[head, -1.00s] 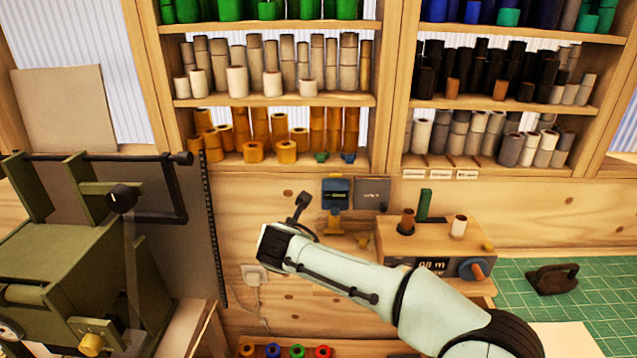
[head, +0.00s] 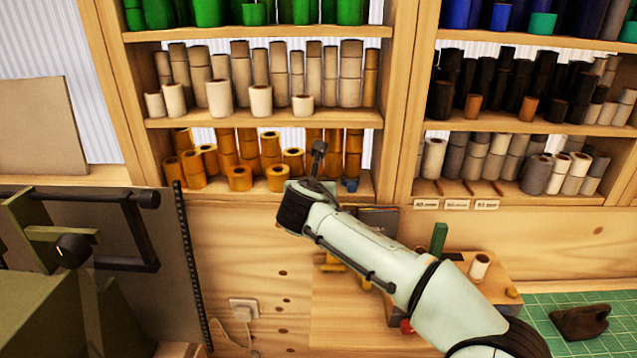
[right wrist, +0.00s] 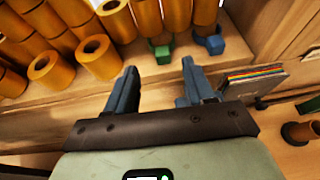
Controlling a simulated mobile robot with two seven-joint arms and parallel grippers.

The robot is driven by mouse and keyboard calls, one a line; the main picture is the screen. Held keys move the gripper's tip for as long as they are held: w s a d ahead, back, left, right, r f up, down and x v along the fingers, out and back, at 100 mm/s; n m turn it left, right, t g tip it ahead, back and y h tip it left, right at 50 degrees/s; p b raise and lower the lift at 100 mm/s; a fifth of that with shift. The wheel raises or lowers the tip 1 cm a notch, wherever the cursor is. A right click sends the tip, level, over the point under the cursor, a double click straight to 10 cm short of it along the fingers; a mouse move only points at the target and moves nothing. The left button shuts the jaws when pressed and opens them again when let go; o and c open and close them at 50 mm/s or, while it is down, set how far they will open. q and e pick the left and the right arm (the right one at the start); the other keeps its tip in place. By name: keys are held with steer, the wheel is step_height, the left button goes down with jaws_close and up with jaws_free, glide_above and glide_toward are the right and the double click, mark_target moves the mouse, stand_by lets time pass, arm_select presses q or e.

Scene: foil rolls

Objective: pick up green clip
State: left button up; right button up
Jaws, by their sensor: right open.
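The green clip (right wrist: 162,53) sits on the shelf board (right wrist: 72,104) at the foot of the orange rolls in the right wrist view. In the head view my right arm hides it. My right gripper (right wrist: 159,68) is open and empty, and the clip shows just beyond the gap between its fingertips. In the head view this gripper (head: 318,153) is in front of the lower shelf. My left gripper is not in view.
A blue clip (right wrist: 214,45) sits to the right of the green clip, close to the right finger. Orange rolls (right wrist: 100,57) stand to the left and behind. A shelf upright (head: 390,165) is at the right.

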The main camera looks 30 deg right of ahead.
steer(key=p+x, duration=0.1)
steer(key=x, duration=0.6)
steer(key=shift+d, duration=0.15)
steer(key=shift+s, duration=0.15)
steer(key=c, duration=0.4)
jaws_close()
